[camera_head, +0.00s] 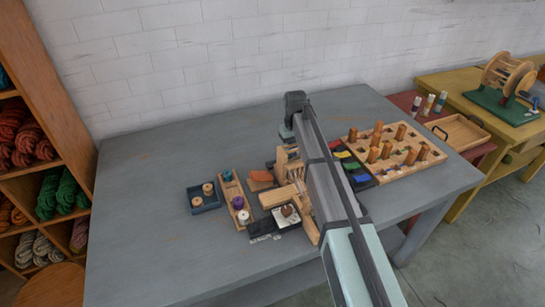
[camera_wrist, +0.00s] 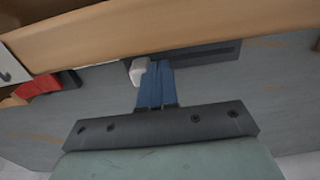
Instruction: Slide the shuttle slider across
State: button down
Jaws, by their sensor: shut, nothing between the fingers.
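My gripper (camera_wrist: 157,66) shows in the wrist view as blue fingers held together with nothing between them. A small white rounded piece (camera_wrist: 138,71) sits just left of the fingertips; I cannot tell whether they touch or whether it is part of the shuttle slider. A long wooden beam (camera_wrist: 160,32) crosses the top of the wrist view. In the head view a wooden device (camera_head: 288,196) stands on the table, partly hidden by my arm. My fingers are hidden there, and I cannot pick out the slider with certainty.
The grey table (camera_head: 145,220) is bare at left. A dark box with spools (camera_head: 205,205) and a narrow wooden tray (camera_head: 228,191) stand left of the device. A pegged wooden board (camera_head: 405,163) and coloured pieces (camera_head: 350,167) lie right of my arm. A wooden shelf (camera_head: 62,110) stands at far left.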

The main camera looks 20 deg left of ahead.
jog(key=shift+s+a, duration=0.15)
dwell(0.3)
jog(key=shift+r, duration=0.1)
notch_tip(320, 180, up, 8)
dwell(1.0)
dwell(0.3)
